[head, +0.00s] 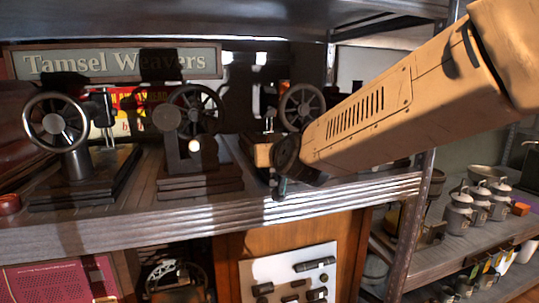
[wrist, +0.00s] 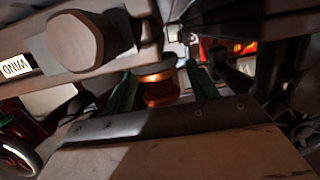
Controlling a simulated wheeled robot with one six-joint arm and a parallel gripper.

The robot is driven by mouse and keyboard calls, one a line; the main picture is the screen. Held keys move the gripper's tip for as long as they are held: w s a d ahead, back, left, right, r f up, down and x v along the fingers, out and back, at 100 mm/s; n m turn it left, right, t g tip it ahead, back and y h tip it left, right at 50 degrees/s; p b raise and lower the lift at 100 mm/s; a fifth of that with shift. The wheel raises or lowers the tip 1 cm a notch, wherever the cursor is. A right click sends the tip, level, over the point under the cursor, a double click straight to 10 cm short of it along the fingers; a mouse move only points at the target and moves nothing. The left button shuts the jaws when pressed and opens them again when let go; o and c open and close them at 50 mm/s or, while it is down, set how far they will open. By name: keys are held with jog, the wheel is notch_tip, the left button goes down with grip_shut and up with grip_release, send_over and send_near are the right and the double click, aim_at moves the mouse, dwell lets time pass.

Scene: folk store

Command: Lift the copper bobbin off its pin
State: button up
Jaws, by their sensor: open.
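The copper bobbin (wrist: 160,92) shows in the middle of the wrist view, with a shiny orange rim around its top. The green fingers of my gripper (wrist: 161,70) stand apart, one on each side of the bobbin. The gripper is open, and I cannot tell whether either finger touches the bobbin. The pin is not visible. In the head view, my arm reaches in from the upper right to the shelf's front edge, and it hides the bobbin and the gripper's fingers.
A grey machine body with a large round knob (wrist: 75,40) fills the upper left of the wrist view, close to the left finger. In the head view, several handwheel machines, one with a dark wheel (head: 196,109), stand on the wooden shelf (head: 130,228). A "Tamsel Weavers" sign (head: 117,62) is behind.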

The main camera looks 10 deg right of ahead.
jog(key=shift+w+a+f, duration=0.1)
jog(key=shift+w, duration=0.3)
jog(key=shift+c, duration=0.4)
jog(key=c, duration=1)
jog(key=shift+r, duration=0.65)
notch_tip(320, 180, up, 2)
jog(key=shift+r, duration=0.2)
jog(key=v, duration=0.5)
jog(key=a+f+v, duration=0.1)
jog(key=v, duration=0.4)
jog(key=a+v, duration=0.1)
jog(key=v, duration=0.5)
jog(key=shift+s+f, duration=0.35)
jog(key=shift+f, duration=0.05)
